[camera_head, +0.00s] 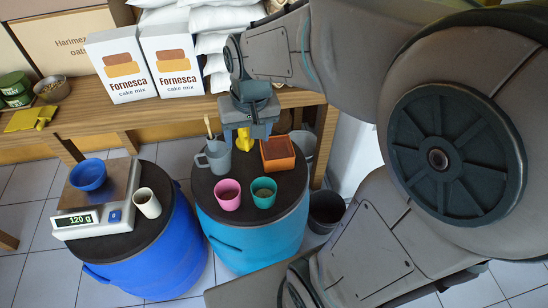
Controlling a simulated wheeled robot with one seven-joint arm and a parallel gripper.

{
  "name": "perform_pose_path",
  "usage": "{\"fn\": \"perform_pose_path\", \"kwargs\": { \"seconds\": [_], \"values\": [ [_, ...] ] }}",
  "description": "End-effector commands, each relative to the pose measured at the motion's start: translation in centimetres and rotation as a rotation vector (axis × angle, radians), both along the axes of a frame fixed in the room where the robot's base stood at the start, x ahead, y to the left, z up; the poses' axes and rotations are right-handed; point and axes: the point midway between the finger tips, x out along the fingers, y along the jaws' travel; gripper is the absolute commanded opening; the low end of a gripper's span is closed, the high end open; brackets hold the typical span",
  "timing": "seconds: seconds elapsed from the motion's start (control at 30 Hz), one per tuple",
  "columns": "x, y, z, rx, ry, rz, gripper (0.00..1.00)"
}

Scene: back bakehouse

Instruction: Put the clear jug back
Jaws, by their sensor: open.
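I cannot clearly make out a see-through jug. A grey jug-like vessel (215,157) with a side handle stands at the back left of the teal drum (222,232), with a wooden stick (208,127) rising at it. Another pale grey round vessel (304,144) shows behind the orange box, partly hidden; I cannot tell if it is the clear jug. My gripper (244,137) points down over the back of the teal drum, just right of the grey vessel. Its jaws are open, above or around a yellow object (243,141); contact cannot be told.
A pink cup (228,196), a green cup (264,193) and an orange box (278,154) share the drum top. The blue drum (165,262) bears a scale (76,222), blue bowl (88,174) and cream cup (147,203). A wooden bench (75,120) with cake-mix boxes stands behind.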

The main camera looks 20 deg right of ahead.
Motion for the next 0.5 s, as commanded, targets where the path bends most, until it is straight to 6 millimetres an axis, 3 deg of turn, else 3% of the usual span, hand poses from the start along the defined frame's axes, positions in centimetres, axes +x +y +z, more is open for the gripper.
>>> {"fn": "perform_pose_path", "kwargs": {
  "seconds": [0.03,0.2,0.33,0.5],
  "values": [
    [-1.8,-0.6,0.4,-0.008,-0.021,0.009,0.63],
    [-6.2,-1.9,0.5,-0.041,-0.061,0.039,0.63],
    [-8.1,-2.4,0.3,-0.063,-0.078,0.053,0.63],
    [-8.9,-2.6,0.1,-0.071,-0.084,0.060,0.63]
  ]
}}
